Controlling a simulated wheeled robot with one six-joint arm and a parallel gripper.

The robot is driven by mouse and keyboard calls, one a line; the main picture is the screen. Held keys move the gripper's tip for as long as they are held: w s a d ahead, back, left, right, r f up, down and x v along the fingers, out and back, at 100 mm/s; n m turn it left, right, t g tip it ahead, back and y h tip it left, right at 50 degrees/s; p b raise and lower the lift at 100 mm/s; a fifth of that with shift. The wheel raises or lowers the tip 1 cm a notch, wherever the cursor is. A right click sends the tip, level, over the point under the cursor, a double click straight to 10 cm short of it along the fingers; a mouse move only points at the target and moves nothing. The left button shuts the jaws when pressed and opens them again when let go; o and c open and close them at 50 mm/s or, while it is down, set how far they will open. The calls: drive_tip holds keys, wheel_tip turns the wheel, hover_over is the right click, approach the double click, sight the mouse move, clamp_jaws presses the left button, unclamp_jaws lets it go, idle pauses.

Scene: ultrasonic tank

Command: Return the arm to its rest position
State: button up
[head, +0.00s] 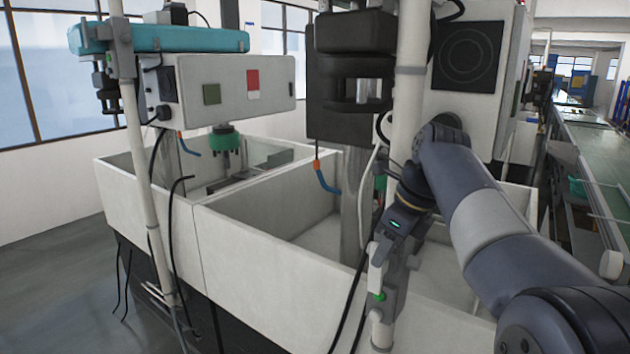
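My arm reaches in from the lower right, bends at the top and points its wrist down in front of the tank. My gripper (386,280) hangs at the front of the right-hand tank section, beside or in front of a pale upright post (411,55). A green light shows on its body. Its fingers blend with grey parts and a small green part there, so I cannot tell whether they are open, shut or touching the post.
A white tank (245,265) with several compartments stands below. A control box (232,88), a teal cylinder (165,39) and black hoses crowd the left. A black unit (352,75) and a speaker-like panel (467,57) stand behind. A conveyor (606,155) runs at right; grey floor is free at left.

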sight(383, 270)
drive_tip(key=t+y, duration=0.1)
drive_tip(key=s+d+f+t+y, duration=0.1)
drive_tip(key=y, duration=0.1)
drive_tip(key=shift+d, duration=0.2)
drive_tip(key=shift+s+d+f+t+y, duration=0.15)
drive_tip(key=shift+d+f+t+y, duration=0.15)
drive_tip(key=shift+t+y, duration=0.4)
drive_tip(key=shift+s+d+f+t+y, duration=0.25)
drive_tip(key=shift+t+y, duration=0.25)
drive_tip(key=shift+y, duration=0.3)
drive_tip(key=f+y+b, duration=0.1)
drive_tip(key=t+y+b, duration=0.1)
drive_tip(key=b, duration=0.1)
drive_tip(key=shift+s+d+f+t, duration=0.1)
drive_tip(key=shift+d+f+t, duration=0.1)
drive_tip(key=shift+f+t, duration=0.15)
drive_tip(key=t+y+b, duration=0.1)
drive_tip(key=b, duration=0.2)
drive_tip(key=f+t+y+b, duration=0.1)
drive_tip(key=y+b, duration=0.1)
drive_tip(key=b, duration=0.2)
drive_tip(key=shift+s+d+f+b, duration=0.1)
drive_tip(key=shift+f+b, duration=0.2)
drive_tip(key=shift+s+d+r, duration=0.15)
drive_tip(key=shift+d+r, duration=0.05)
drive_tip(key=shift+d, duration=0.05)
drive_tip(key=shift+s+d, duration=0.4)
drive_tip(key=shift+d, duration=0.15)
drive_tip(key=shift+a, duration=0.1)
